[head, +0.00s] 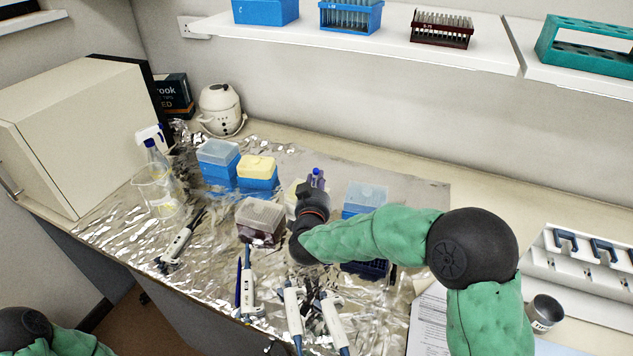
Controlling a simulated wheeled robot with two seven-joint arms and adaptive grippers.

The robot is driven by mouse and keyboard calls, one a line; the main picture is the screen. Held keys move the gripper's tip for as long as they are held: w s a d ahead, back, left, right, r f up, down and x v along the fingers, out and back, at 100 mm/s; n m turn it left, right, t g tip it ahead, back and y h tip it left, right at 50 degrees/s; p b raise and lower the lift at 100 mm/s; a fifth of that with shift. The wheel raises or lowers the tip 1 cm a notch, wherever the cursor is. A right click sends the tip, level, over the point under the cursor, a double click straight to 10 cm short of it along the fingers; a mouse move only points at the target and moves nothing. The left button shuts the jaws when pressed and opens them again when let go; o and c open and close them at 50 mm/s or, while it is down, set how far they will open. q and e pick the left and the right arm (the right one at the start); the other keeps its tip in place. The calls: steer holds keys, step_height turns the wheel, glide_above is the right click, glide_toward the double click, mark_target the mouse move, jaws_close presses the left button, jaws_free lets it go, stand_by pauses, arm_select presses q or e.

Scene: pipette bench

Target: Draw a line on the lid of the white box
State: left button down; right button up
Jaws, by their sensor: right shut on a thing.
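My right gripper (314,184) is over the middle of the foil-covered bench, seen from behind and partly hidden by its own wrist. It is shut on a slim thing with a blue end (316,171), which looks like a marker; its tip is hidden. A pale cream-white patch (291,190) shows just left of the gripper, possibly part of the white box; most of it is hidden, and I cannot tell whether the marker touches it. Any line on a lid cannot be seen. My left gripper is out of view; only part of that arm shows at the bottom left.
Near my right gripper stand a blue box with a clear lid (366,194), a yellow-topped blue box (257,172), a pale-lidded blue box (218,164) and a brown box (261,219). Several pipettes (293,312) lie in front.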

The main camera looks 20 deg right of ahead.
steer(key=shift+f, duration=0.5)
stand_by(1.1)
steer(key=shift+s+d, duration=0.5)
steer(key=shift+s, duration=0.15)
stand_by(2.0)
steer(key=shift+s+a, duration=0.1)
steer(key=shift+a, duration=0.05)
stand_by(0.6)
steer(key=shift+w+a+f, duration=0.1)
steer(key=shift+w+a, duration=0.3)
steer(key=shift+w, duration=0.05)
stand_by(1.9)
steer(key=shift+r+p, duration=0.2)
steer(key=shift+p, duration=0.15)
stand_by(0.3)
